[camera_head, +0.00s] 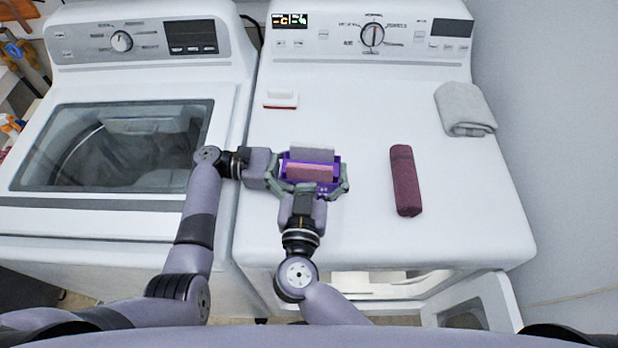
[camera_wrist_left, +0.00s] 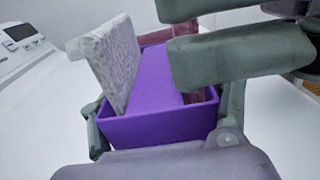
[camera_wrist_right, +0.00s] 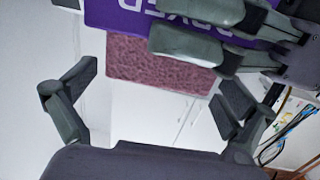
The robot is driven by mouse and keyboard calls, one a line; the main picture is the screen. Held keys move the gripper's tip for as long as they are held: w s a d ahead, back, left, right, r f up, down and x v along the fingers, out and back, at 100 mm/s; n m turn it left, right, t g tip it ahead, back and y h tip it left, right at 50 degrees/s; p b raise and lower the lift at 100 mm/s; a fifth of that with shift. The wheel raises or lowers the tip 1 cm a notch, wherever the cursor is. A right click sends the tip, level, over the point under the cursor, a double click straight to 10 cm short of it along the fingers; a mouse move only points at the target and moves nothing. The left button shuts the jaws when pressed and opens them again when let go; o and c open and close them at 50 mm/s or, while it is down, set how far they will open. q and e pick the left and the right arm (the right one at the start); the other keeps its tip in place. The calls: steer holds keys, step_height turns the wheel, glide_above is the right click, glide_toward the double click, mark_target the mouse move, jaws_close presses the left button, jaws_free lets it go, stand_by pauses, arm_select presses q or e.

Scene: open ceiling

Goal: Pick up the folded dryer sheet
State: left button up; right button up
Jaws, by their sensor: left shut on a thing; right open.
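A purple box (camera_head: 338,163) with white lettering stands on the dryer top. A folded grey sheet (camera_head: 312,153) stands up from its back side. A folded pink sheet (camera_head: 312,172) stands at its front side. In the left wrist view I see the box (camera_wrist_left: 160,128) and grey sheet (camera_wrist_left: 118,62). My left gripper (camera_head: 286,176), coming from the left, is shut on the box. My right gripper (camera_head: 311,172), coming from the front, is open at the box.
The dryer top (camera_head: 455,200) holds a rolled maroon cloth (camera_head: 405,180), a folded grey towel (camera_head: 465,109) and a small red-and-white brush-like object (camera_head: 281,99). A washer (camera_head: 120,215) stands at the left. The wall (camera_head: 550,150) bounds the right. The dryer door (camera_head: 490,305) is open below.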

steer(key=shift+c, duration=0.2)
steer(key=c, duration=0.7)
steer(key=shift+r, duration=0.1)
step_height(320, 180, up, 10)
steer(key=shift+f, duration=0.1)
arm_select(q)
steer(key=o, duration=1.3)
